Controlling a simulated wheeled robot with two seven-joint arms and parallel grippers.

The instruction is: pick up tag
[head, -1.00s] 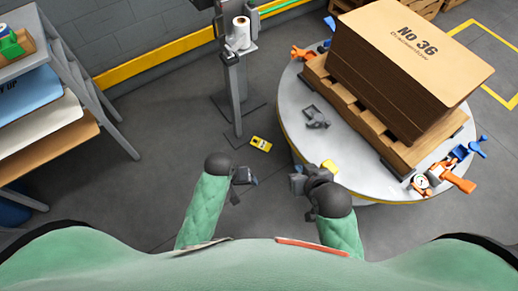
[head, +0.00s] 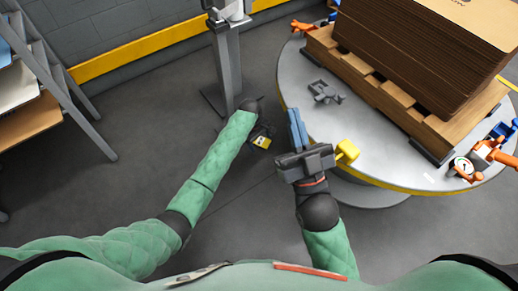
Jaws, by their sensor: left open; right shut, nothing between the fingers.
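A small yellow tag (head: 261,142) with a dark marking lies on the grey floor, left of the round table. My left arm reaches down to it. My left gripper (head: 262,134) is open around or just above the tag, and its dark fingers partly hide it. I cannot tell whether they touch it. My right gripper (head: 297,130) is shut and empty, with its blue-grey fingers pointing up the picture beside the table's left edge.
The round grey table (head: 390,165) bears a wooden pallet with a cardboard stack (head: 430,60). A grey clamp (head: 325,92) and a yellow piece (head: 347,151) are near its left side. A grey post (head: 228,70) stands behind the tag. A rack (head: 35,100) is at left.

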